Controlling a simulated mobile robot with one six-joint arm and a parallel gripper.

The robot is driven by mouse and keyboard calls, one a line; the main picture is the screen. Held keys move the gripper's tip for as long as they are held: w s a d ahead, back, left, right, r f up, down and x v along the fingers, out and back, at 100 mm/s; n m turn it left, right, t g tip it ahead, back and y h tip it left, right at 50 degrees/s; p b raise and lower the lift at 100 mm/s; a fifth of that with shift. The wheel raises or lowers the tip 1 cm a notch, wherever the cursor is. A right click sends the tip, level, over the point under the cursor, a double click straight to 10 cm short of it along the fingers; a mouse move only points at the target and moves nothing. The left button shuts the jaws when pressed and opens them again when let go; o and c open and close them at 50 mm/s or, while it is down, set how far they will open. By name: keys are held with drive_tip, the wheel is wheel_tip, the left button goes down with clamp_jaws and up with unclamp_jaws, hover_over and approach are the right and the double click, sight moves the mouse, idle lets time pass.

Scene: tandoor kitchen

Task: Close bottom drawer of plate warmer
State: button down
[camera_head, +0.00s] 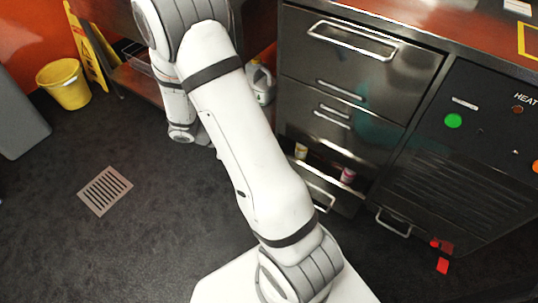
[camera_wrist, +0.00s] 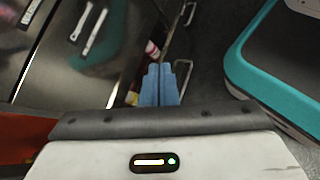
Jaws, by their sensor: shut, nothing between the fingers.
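A dark metal drawer cabinet (camera_head: 330,70) stands right of my arm in the head view. Its bottom drawer (camera_head: 343,203) is pulled out, with small containers (camera_head: 347,175) showing in the gap. Its handle (camera_head: 320,196) is partly covered by my arm. My gripper (camera_wrist: 158,72) shows in the wrist view with its blue fingers together and empty. The fingertips are close to the open drawer and its bar handle (camera_wrist: 185,75); I cannot tell whether they touch. My arm hides the gripper in the head view. Which unit is the plate warmer is not labelled.
A control panel marked HEAT (camera_head: 480,125), with a green button, adjoins the cabinet, above a low handle (camera_head: 394,222). Red pieces (camera_head: 442,265) lie at the lower right. A white jug (camera_head: 262,82), yellow bucket (camera_head: 66,84) and floor grate (camera_head: 105,190) are farther left. Open floor lies left.

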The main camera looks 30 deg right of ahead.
drive_tip(key=w+f+n+t+h+b, duration=0.1)
drive_tip(key=w+f+n+t+h, duration=0.2)
drive_tip(key=f+n+t, duration=0.75)
drive_tip(key=w+f+n+t+h, duration=0.25)
drive_tip(key=f+n, duration=0.25)
drive_tip(key=f, duration=1.3)
drive_tip(key=b+x, duration=0.4)
drive_tip(key=x, duration=1)
drive_tip(key=shift+d+g, duration=0.3)
drive_tip(key=shift+d, duration=0.1)
drive_tip(key=shift+s+h, duration=0.1)
drive_tip(key=shift+h, duration=0.15)
